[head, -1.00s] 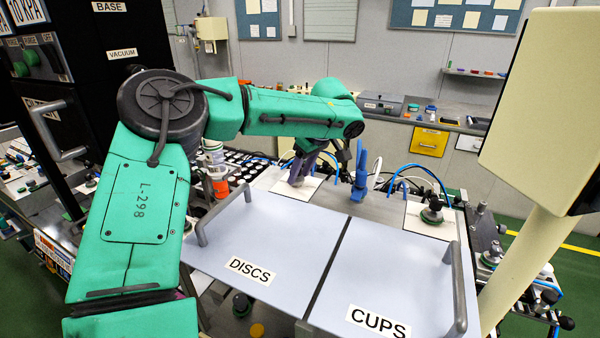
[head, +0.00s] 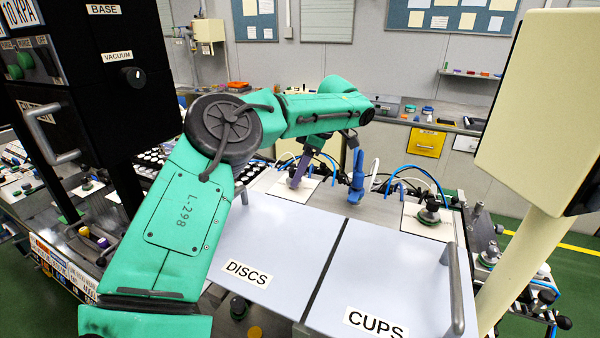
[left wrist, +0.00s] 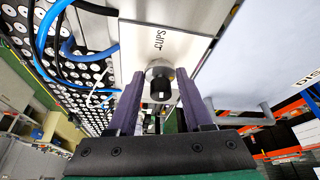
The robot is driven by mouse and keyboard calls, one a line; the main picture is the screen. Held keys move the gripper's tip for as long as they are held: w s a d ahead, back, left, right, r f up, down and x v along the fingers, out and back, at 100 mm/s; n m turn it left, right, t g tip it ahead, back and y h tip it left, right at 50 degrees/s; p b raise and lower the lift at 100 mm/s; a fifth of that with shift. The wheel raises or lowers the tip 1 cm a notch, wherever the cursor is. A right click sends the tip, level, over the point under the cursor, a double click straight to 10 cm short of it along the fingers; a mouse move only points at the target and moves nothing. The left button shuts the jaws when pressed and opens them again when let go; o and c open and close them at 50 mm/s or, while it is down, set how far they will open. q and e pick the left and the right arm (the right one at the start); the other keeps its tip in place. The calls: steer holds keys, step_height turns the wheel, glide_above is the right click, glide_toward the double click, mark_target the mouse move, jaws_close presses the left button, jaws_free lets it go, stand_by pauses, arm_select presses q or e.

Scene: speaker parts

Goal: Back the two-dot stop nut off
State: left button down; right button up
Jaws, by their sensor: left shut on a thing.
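My left gripper (head: 296,180) has purple fingers and reaches down over a white plate behind the DISCS cover. In the left wrist view, the fingers (left wrist: 160,78) stand on either side of a round grey metal part with a black knob-like end (left wrist: 161,88), which I take to be the stop nut. The gripper is shut on it. A small yellow mark shows at its rim; I cannot make out two dots. The white plate (left wrist: 185,45) under it bears small dark lettering. In the head view the nut is hidden by the fingers. My right gripper is not in view.
The DISCS (head: 285,235) and CUPS (head: 390,270) covers lie in front. A cream box on a post (head: 535,110) stands right.

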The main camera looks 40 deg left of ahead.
arm_select(q)
steer(key=shift+s+f, duration=0.1)
steer(key=shift+f, duration=0.15)
steer(key=c, duration=0.6)
jaws_free()
steer(key=o, duration=0.3)
steer(key=shift+a, duration=0.25)
steer(key=shift+d+r, duration=0.15)
steer(key=shift+d, duration=0.05)
